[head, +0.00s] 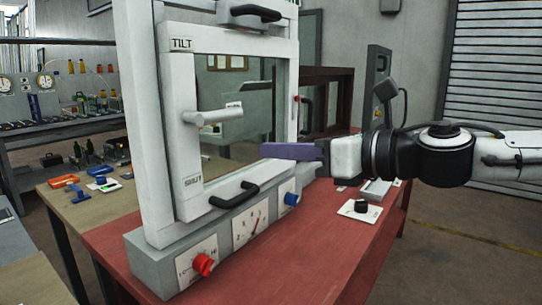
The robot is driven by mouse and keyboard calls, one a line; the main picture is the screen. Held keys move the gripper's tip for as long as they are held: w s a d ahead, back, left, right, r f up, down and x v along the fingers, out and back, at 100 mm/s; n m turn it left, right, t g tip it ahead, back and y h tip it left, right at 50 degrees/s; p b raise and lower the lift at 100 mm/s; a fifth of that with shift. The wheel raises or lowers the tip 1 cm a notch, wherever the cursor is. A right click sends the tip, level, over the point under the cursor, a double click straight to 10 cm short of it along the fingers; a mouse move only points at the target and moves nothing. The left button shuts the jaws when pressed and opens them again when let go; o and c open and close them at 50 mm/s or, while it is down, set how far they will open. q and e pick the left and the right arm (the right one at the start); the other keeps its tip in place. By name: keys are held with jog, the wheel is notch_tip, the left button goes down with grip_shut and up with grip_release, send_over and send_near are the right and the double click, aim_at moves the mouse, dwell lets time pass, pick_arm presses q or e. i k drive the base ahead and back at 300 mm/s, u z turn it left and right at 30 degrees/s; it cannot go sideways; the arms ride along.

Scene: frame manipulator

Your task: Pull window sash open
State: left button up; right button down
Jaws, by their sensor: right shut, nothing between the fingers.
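The white window frame (153,160) stands upright on a grey base on the red table. Its sash (184,141) sits within the frame and looks nearly flush with it. A white lever handle (213,116) on the sash's left side points right, with TILT printed above and SHUT below. My left gripper is out of view.
The base carries a red knob (203,264), a gauge (250,225) and a blue knob (291,199). A black knob on a white plate (360,209) lies on the red table (300,262). A side table with tools stands at left.

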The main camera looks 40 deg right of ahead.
aim_at(178, 42)
jog(key=k, duration=1)
